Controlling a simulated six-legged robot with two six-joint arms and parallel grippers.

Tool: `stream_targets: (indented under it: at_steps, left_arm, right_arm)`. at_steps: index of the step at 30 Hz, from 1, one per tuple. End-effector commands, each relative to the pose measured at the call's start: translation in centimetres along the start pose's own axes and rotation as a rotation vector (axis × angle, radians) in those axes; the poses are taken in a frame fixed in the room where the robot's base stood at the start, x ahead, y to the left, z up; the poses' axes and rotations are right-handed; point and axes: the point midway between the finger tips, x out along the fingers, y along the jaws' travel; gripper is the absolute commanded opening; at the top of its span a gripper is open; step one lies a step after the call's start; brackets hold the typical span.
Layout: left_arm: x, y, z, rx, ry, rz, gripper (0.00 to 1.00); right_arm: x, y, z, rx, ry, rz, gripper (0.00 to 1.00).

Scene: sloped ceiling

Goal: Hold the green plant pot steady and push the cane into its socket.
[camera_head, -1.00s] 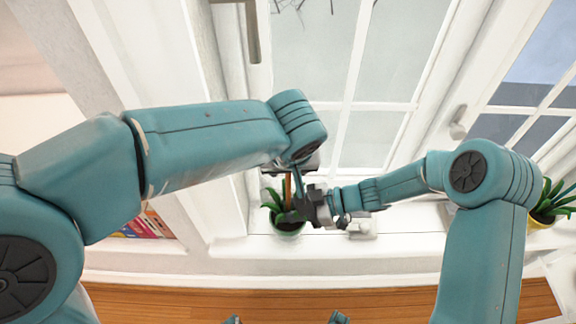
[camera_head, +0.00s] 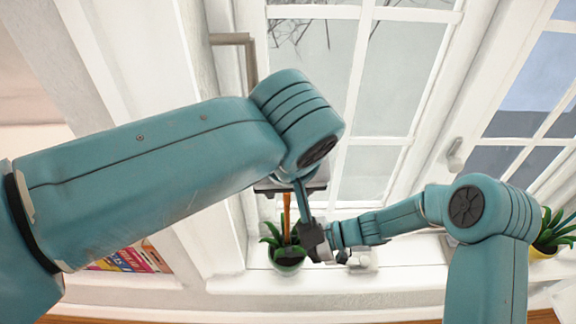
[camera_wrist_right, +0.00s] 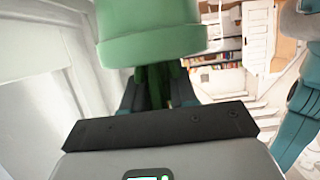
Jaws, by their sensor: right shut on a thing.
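The green plant pot (camera_head: 289,262) stands on the white window sill, with dark green leaves around its top. The thin orange-brown cane (camera_head: 286,212) stands nearly upright over the pot, its lower end among the leaves, where I cannot see the socket. My right gripper (camera_head: 312,245) is at the pot's right side, shut on it. In the right wrist view the pot (camera_wrist_right: 150,35) fills the top, ahead of my right gripper's dark fingers (camera_wrist_right: 158,92). My left gripper (camera_head: 290,188) is above the pot, at the cane's upper end.
A window (camera_head: 395,110) with white frames rises behind the sill. A plant in a yellow pot (camera_head: 545,248) stands at the far right. Books (camera_head: 130,259) show at lower left.

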Motion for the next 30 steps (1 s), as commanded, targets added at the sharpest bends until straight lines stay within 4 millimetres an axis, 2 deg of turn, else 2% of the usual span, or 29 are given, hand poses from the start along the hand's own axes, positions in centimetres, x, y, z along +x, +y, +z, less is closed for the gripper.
stream_targets:
  at_steps: [7,8,10,11,19,22,26,30]
  left_arm:
    - [0.0,0.0,0.0,0.0,0.0,0.0,0.47]
    - [0.0,0.0,0.0,0.0,0.0,0.0,0.47]
    - [0.0,0.0,0.0,0.0,0.0,0.0,0.47]
    - [0.0,0.0,0.0,0.0,0.0,0.0,0.47]
    - [0.0,0.0,0.0,0.0,0.0,0.0,0.47]
    - [0.0,0.0,0.0,0.0,0.0,0.0,0.47]
    - [0.0,0.0,0.0,0.0,0.0,0.0,0.47]
    - [0.0,0.0,0.0,0.0,0.0,0.0,0.47]
  right_arm:
    - [0.0,0.0,-0.1,-0.001,0.002,0.0,0.0]
    - [0.0,0.0,-0.1,-0.001,0.002,0.0,0.3]
    - [0.0,0.0,-0.1,-0.001,0.002,0.0,0.53]
    - [0.0,0.0,-0.1,-0.001,0.002,0.0,0.57]
    - [-0.1,0.0,0.0,0.0,0.001,0.001,0.57]
    - [-0.8,0.1,-0.1,-0.001,0.001,0.002,0.57]
    - [-3.3,0.1,0.0,-0.001,0.0,0.006,0.57]
    - [-6.6,0.1,0.0,-0.002,0.0,0.007,0.57]
